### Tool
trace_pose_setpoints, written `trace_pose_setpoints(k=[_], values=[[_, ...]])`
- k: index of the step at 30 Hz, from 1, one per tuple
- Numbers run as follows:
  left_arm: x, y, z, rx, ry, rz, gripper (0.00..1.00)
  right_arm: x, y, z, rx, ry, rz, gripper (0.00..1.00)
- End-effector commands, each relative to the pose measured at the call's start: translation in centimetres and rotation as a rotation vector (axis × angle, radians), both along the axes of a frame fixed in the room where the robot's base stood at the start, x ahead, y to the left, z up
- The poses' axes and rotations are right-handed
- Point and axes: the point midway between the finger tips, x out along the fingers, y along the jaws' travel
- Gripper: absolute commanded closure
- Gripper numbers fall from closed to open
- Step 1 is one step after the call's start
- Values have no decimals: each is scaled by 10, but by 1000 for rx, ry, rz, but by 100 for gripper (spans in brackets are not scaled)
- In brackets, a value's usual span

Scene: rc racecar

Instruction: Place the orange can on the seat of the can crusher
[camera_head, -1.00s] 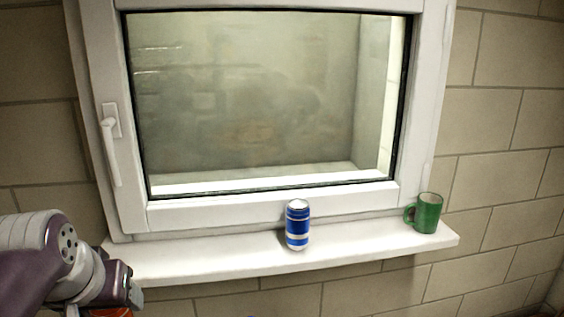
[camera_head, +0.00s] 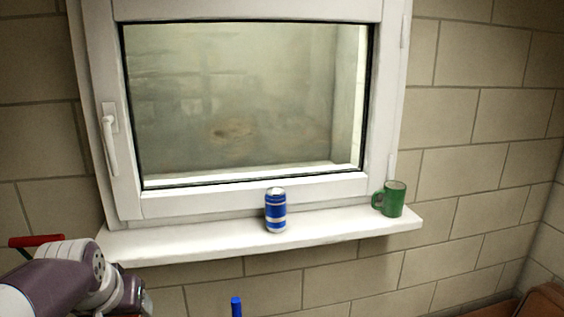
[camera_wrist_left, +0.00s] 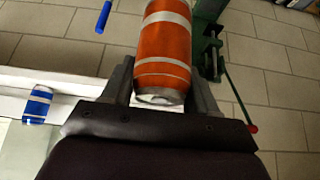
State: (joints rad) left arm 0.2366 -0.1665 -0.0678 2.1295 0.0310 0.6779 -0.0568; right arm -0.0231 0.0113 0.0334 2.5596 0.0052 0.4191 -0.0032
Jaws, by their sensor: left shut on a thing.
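The orange can (camera_wrist_left: 165,48), with pale bands, is between the fingers of my left gripper (camera_wrist_left: 163,88) in the left wrist view. The gripper is shut on it and holds it above the floor. In the head view my left gripper (camera_head: 135,298) is at the bottom left, in front of the wall below the sill, and the can is mostly hidden. A green metal device (camera_wrist_left: 207,40), which looks like the can crusher, stands just right of the can in the wrist view; its seat is not clearly visible. My right gripper is not in view.
A blue can (camera_head: 275,212) and a green mug (camera_head: 393,199) stand on the white window sill (camera_head: 330,228). A red handle (camera_head: 35,241) shows behind my left arm. A blue upright piece (camera_head: 236,307) is at the bottom. A brown surface (camera_head: 540,303) is at lower right.

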Motion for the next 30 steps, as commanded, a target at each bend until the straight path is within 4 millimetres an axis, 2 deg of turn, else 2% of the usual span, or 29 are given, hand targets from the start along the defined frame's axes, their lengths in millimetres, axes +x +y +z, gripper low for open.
trace_pose_setpoints(k=[5,8,11,12,15,18,21,24,30], values=[[36,-6,-57,0,8,-31,69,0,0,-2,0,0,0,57],[55,-14,-102,0,12,-55,69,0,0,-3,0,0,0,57],[69,-27,-163,1,20,-87,69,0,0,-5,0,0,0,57],[72,-34,-190,1,20,-102,69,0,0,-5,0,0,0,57],[70,-51,-253,1,19,-140,69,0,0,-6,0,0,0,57],[60,-65,-299,0,14,-170,69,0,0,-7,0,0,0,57],[50,-74,-327,-1,7,-189,69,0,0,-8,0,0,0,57],[45,-78,-339,-2,2,-197,69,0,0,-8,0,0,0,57],[45,-78,-341,-2,-3,-199,69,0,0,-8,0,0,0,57]])
